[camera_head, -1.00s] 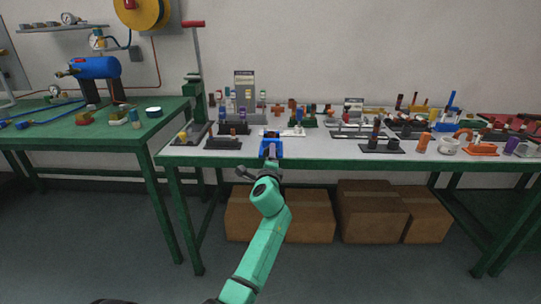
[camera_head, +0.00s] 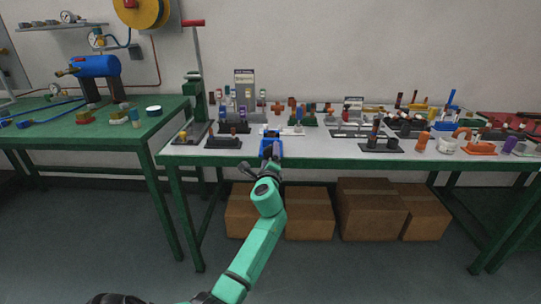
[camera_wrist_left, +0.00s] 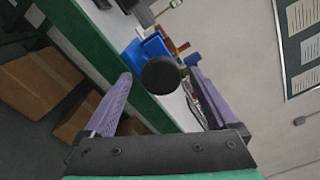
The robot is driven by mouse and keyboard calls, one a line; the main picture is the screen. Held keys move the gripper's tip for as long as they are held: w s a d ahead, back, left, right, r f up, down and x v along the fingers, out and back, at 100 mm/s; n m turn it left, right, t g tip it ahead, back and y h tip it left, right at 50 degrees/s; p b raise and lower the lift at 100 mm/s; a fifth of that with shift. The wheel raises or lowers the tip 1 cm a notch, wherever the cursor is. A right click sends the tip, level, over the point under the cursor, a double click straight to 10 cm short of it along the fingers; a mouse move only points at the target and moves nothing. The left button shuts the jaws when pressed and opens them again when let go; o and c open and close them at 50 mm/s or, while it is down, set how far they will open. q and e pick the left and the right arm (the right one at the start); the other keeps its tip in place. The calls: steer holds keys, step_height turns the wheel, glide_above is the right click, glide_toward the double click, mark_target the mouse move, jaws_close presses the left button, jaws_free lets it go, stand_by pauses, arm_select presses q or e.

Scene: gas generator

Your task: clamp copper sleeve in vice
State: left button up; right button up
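A blue vice (camera_head: 277,143) stands at the front edge of the grey-topped table and also shows in the left wrist view (camera_wrist_left: 149,50). A dark round knob (camera_wrist_left: 160,75) faces the wrist camera in front of the vice. My left gripper (camera_head: 270,153) is at the table's front edge before the vice. Its purple fingers (camera_wrist_left: 161,80) are apart, one on each side of the knob, with visible gaps. A copper-brown piece (camera_wrist_left: 178,47) shows just beyond the vice; I cannot tell if it is the sleeve or sits in the jaws. My right gripper is out of view.
Small fittings and dark racks crowd the grey-topped table (camera_head: 310,159). A green lever press (camera_head: 194,98) stands at its left end. An orange cylinder (camera_head: 423,140) and a white cup (camera_head: 447,145) stand at right. Cardboard boxes (camera_head: 372,210) lie below.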

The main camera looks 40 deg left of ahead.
arm_select(q)
steer(key=shift+r, duration=0.1)
stand_by(0.3)
steer(key=n+b, duration=0.2)
steer(key=n, duration=0.1)
steer(key=shift+f, duration=0.25)
steer(key=shift+n+b, duration=0.5)
steer(key=shift+n, duration=0.4)
steer(key=shift+r+n, duration=0.1)
steer(key=shift+n, duration=0.3)
steer(key=shift+r, duration=0.15)
steer(key=c, duration=1.4)
